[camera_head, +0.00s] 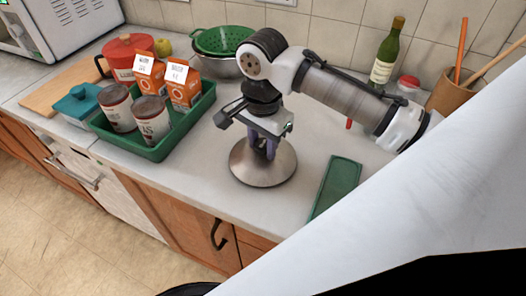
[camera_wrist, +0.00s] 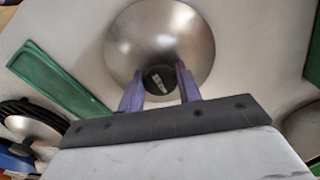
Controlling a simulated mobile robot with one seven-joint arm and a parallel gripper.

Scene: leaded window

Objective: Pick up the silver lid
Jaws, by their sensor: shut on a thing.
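The silver lid (camera_head: 262,170) is a round, shiny metal dome at the middle of the counter. In the wrist view the lid (camera_wrist: 160,40) lies below my gripper, with a black knob (camera_wrist: 159,79) at its centre. My gripper (camera_head: 264,150) points down over the lid, its purple fingers at the knob. In the wrist view the fingers of my gripper (camera_wrist: 160,88) stand on both sides of the knob and are shut on it. The head view does not show clearly whether the lid touches the counter.
A green tray (camera_head: 150,148) with cans and orange cartons stands left of the lid. A green flat box (camera_head: 336,186) lies to the right. A colander (camera_head: 222,41), a wine bottle (camera_head: 386,55) and a utensil holder (camera_head: 452,97) stand behind. Bare counter (camera_head: 215,165) surrounds the lid.

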